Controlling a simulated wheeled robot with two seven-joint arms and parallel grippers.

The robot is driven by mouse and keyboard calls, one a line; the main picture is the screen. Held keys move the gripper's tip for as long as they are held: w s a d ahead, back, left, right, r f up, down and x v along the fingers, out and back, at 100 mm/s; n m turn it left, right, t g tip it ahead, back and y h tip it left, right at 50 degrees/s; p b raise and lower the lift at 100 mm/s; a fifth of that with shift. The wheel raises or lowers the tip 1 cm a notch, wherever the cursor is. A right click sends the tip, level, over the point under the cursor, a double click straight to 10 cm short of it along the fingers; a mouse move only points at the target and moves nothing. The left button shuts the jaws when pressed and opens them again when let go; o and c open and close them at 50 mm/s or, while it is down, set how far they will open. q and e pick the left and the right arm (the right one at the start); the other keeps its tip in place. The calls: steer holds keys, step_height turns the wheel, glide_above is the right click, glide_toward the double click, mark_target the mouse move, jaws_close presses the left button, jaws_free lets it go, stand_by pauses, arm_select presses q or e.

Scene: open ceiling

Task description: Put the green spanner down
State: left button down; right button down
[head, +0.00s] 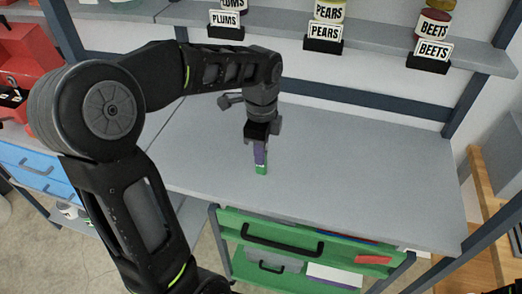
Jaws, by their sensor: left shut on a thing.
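My left gripper (260,145) points down over the grey worktop (350,175), near its middle. It is shut on the green spanner (262,170), of which only a small green end shows below the jaws. A purple part shows just above this green end; I cannot tell whether it belongs to the jaws or to the held thing. The green end is at or close to the worktop surface; I cannot tell if it touches.
A shelf above the worktop carries jars with label cards for plums (226,19), pears (324,34) and beets (430,50). An open green drawer (290,240) is below the front edge. A red toolbox (25,50) stands at left. The worktop right of the gripper is clear.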

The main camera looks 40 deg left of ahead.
arm_select(q)
steer(key=shift+f, duration=0.2)
steer(key=c, duration=1.4)
jaws_free()
steer(key=shift+r, duration=0.1)
steer(key=shift+c, duration=0.2)
steer(key=shift+r, duration=0.1)
step_height(320, 180, up, 10)
steer(key=shift+f, duration=0.25)
steer(key=shift+r+p, duration=0.8)
steer(key=shift+r, duration=0.1)
steer(key=shift+r+p, duration=0.3)
steer(key=shift+r, duration=0.15)
steer(key=shift+f, duration=0.1)
